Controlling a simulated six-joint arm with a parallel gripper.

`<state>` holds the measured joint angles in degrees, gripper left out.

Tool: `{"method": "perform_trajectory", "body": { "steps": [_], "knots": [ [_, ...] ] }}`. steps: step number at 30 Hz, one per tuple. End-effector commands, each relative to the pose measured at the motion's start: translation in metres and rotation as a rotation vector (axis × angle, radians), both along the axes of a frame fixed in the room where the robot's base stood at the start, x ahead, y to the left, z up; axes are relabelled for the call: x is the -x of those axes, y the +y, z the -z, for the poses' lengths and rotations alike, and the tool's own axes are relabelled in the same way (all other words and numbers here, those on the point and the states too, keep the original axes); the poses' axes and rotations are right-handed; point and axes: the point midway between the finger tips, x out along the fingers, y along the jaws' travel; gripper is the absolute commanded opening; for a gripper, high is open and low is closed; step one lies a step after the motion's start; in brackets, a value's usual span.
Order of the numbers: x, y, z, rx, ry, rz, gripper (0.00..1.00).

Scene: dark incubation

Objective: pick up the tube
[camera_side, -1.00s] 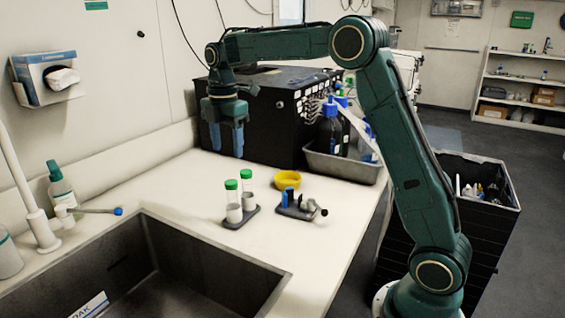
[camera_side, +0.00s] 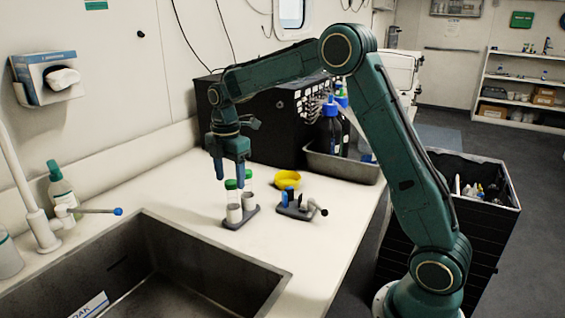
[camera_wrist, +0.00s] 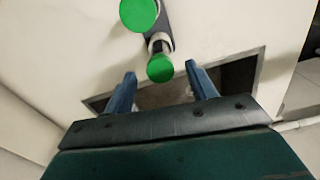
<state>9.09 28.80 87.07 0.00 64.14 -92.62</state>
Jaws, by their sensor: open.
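Two tubes with green caps stand upright in a small dark rack (camera_side: 242,219) on the counter. In the side view the left tube (camera_side: 234,213) and the right tube (camera_side: 247,200) show pale lower bodies; my gripper partly covers their upper parts. My gripper (camera_side: 230,176) is open and empty, pointing down at the caps. In the wrist view the near green cap (camera_wrist: 160,68) appears between the two blue fingertips, and the other green cap (camera_wrist: 138,14) lies beyond them. I cannot tell whether a finger touches a cap.
A yellow bowl (camera_side: 287,179) and a small dark holder (camera_side: 298,208) with blue and black items stand right of the rack. A sink (camera_side: 145,265) lies in front. A black box (camera_side: 275,122) and a grey tray (camera_side: 342,167) with bottles stand behind.

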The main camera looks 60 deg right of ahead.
Motion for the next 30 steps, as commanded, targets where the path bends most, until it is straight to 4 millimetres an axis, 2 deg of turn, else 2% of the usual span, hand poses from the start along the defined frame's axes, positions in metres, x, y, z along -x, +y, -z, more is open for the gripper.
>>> {"method": "perform_trajectory", "body": {
  "steps": [8, 21, 30],
  "knots": [
    [0.001, 0.000, 0.006, 0.000, 0.002, 0.000, 0.57],
    [0.001, -0.001, 0.049, 0.000, 0.002, 0.000, 0.57],
    [0.001, -0.001, 0.052, 0.000, 0.000, 0.000, 0.57]
  ]
}}
